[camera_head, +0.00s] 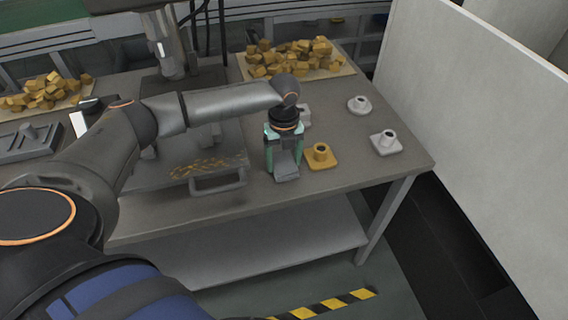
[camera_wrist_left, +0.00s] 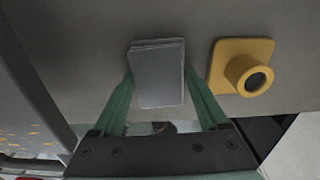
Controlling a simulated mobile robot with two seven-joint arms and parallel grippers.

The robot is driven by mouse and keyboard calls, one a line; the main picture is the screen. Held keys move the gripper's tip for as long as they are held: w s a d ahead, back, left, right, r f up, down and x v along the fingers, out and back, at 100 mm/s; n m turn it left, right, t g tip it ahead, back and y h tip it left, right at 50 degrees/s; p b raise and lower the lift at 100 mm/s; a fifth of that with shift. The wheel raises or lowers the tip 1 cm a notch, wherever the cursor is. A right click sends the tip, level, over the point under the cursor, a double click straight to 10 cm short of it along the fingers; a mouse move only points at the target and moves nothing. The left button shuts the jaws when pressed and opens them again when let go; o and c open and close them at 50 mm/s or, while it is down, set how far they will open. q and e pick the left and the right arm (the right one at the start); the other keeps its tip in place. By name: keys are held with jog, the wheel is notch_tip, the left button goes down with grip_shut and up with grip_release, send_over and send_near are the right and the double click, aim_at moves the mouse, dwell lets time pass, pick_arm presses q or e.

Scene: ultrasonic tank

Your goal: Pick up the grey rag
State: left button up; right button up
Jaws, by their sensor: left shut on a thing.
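The grey rag (camera_head: 287,165) is a folded, layered grey pad near the front edge of the table. In the left wrist view the rag (camera_wrist_left: 158,75) sits between the two green fingers. My left gripper (camera_head: 284,158) points down and is shut on the rag, one finger on each side; it also shows in the left wrist view (camera_wrist_left: 160,88). I cannot tell whether the rag still touches the tabletop. My right gripper is not in view.
A yellow flanged part (camera_head: 320,157) stands just right of the rag. Grey flanged parts (camera_head: 386,143) (camera_head: 359,104) stand further right. A handled grey tray (camera_head: 218,181) lies left. A tray of yellow pieces (camera_head: 300,60) is behind, and a light wall (camera_head: 480,100) rises at right.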

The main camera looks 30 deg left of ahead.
aim_at(284, 161)
pick_arm(q)
jog(key=shift+c, duration=1.3)
jog(key=shift+r, duration=0.5)
notch_tip(284, 161, up, 2)
jog(key=shift+r, duration=0.25)
jog(key=s+d+r, duration=0.1)
jog(key=s+r, duration=0.8)
jog(key=s, duration=0.5)
jog(key=shift+d+r+p, duration=0.2)
jog(key=shift+r+p, duration=0.05)
jog(key=shift+p, duration=0.15)
